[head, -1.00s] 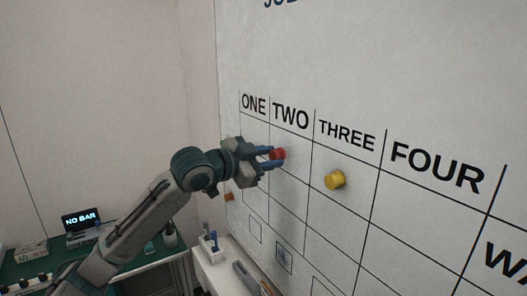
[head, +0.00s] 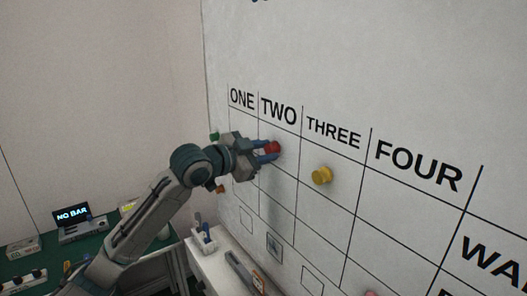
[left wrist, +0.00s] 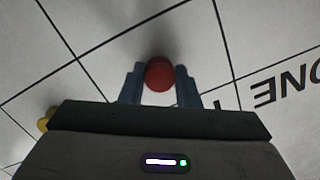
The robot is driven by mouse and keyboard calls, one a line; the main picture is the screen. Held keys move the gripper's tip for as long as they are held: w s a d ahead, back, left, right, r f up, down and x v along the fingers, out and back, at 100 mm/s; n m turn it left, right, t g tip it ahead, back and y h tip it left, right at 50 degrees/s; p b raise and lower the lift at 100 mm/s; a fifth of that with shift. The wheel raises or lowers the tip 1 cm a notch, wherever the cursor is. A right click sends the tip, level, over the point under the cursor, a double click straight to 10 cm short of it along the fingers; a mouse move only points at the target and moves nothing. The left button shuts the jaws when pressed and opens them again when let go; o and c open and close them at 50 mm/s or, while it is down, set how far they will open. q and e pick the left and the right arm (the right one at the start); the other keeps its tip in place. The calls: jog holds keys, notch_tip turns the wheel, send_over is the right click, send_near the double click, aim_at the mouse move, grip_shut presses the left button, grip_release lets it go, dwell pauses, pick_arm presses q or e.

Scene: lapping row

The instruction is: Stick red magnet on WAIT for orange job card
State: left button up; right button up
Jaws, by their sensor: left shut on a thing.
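A red magnet (head: 273,147) is between the fingers of my left gripper (head: 266,150), at the whiteboard (head: 300,60) under the heading TWO. It also shows in the left wrist view (left wrist: 159,74), with a blue-grey finger on each side. My left gripper is shut on it; I cannot tell whether the magnet touches the board. The word WAIT (head: 493,262) is cut off at the right edge, so only "WA" shows. No orange job card can be made out for certain. My right gripper is not in view.
A yellow magnet (head: 322,175) sits under THREE. A green magnet (head: 214,136) is near the board's left edge. A shelf (head: 205,262) with a pen holder runs below the board. A green bench (head: 30,265) with a NO BAR display (head: 72,215) stands at left.

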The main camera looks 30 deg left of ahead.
pick_arm(q)
jog(key=o, duration=1)
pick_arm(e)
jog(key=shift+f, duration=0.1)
pick_arm(q)
jog(key=shift+s+a+b, duration=0.25)
jog(key=shift+s+b, duration=0.2)
jog(key=shift+s, duration=0.05)
jog(key=b+v, duration=0.9)
jog(key=b, duration=0.7)
jog(key=shift+s+r, duration=0.15)
jog(key=shift+s, duration=0.15)
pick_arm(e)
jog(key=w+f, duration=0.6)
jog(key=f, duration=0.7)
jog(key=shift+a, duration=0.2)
